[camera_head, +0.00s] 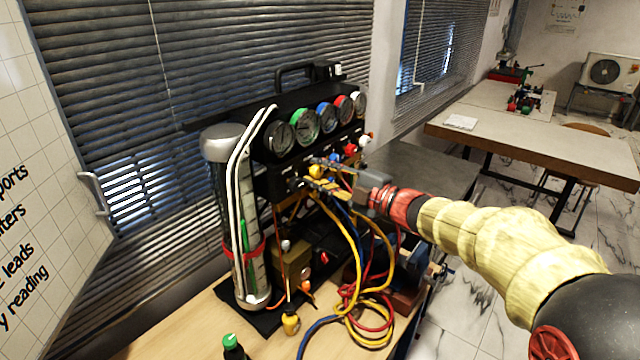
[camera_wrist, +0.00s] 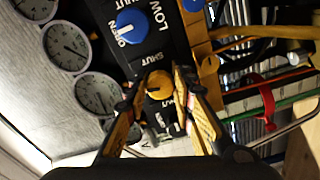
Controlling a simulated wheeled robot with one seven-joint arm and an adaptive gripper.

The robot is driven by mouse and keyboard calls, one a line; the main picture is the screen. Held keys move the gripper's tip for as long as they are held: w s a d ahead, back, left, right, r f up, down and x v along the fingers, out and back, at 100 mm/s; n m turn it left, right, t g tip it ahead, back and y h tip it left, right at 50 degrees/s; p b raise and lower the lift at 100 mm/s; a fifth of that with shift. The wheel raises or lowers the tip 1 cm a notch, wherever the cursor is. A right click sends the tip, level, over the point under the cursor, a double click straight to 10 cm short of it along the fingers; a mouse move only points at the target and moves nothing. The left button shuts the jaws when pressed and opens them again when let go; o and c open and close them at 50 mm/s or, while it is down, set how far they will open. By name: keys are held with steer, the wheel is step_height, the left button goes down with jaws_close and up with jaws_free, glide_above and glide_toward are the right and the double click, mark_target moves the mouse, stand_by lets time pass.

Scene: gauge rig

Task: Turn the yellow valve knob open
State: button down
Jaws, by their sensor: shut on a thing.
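The yellow valve knob (camera_wrist: 158,84) sits on the black panel between my two fingertips in the wrist view, below a SHUT label. A small part of the yellow knob (camera_head: 314,172) also shows in the head view. My gripper (camera_head: 314,170) reaches the panel's front from the right. In the wrist view my gripper (camera_wrist: 158,88) is shut on the yellow knob, one finger on each side of it. The fingers hide the knob's sides, and I cannot make out its pointer clearly.
A blue knob (camera_wrist: 132,27) with OPEN and SHUT labels sits close by. Red (camera_head: 350,149) and white knobs follow along the panel, under several round gauges (camera_head: 305,126). A clear cylinder (camera_head: 228,215) stands left. Coloured hoses (camera_head: 355,245) hang below my gripper.

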steer(key=shift+n+b, duration=0.85)
steer(key=shift+n, duration=0.15)
steer(key=c, duration=1.5)
jaws_free()
steer(key=v, duration=1.2)
